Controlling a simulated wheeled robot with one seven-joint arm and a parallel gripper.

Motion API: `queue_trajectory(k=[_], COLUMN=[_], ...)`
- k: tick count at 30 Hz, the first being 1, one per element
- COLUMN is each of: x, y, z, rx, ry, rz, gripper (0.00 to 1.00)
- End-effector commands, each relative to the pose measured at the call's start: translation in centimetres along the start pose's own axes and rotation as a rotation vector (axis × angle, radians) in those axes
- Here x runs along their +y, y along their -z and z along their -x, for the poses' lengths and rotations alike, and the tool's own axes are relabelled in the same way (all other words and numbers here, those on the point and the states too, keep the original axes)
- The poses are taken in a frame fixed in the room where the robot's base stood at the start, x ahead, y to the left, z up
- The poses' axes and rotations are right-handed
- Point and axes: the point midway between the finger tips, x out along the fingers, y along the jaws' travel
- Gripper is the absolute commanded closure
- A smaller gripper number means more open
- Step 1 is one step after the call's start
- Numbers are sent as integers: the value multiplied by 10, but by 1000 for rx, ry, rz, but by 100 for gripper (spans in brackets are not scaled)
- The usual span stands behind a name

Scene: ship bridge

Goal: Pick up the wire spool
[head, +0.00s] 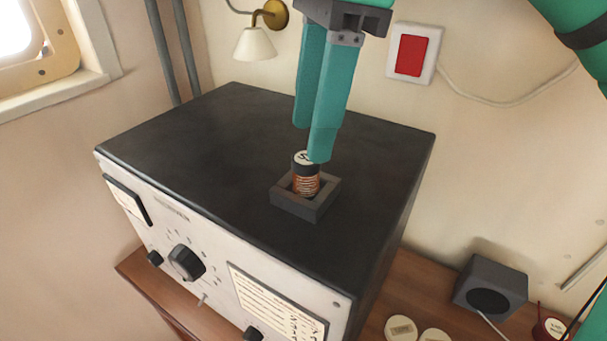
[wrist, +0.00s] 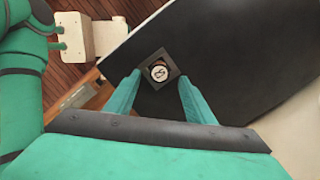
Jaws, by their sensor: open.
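The wire spool (head: 306,183) stands upright in a small square grey holder (head: 298,207) on the black top of a radio cabinet. It has copper-coloured wire and a dark top end with a white label. In the wrist view the labelled end of the spool (wrist: 159,73) shows inside the square holder (wrist: 148,81). My gripper (head: 310,145) is open and points down, with its teal fingertips just above and behind the spool in the head view. In the wrist view my gripper (wrist: 157,84) has one finger on each side of the holder. I cannot tell whether a finger touches the spool.
The cabinet top (head: 200,140) is otherwise clear. Knobs and a label plate (head: 275,305) are on its front. A grey speaker box (head: 490,286) and round cream items (head: 401,329) are on the wooden desk at right. A lamp (head: 255,44) and red panel (head: 411,55) are on the wall.

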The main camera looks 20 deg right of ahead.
Motion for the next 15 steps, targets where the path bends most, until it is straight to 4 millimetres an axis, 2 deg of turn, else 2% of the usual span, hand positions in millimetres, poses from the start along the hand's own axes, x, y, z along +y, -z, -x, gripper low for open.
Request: queue_trajectory(k=[5, 15], x=[0, 0], y=[0, 1], z=[-12, -52], rx=[-2, -2], ry=[0, 1], rz=[-1, 0], gripper=[51, 51])
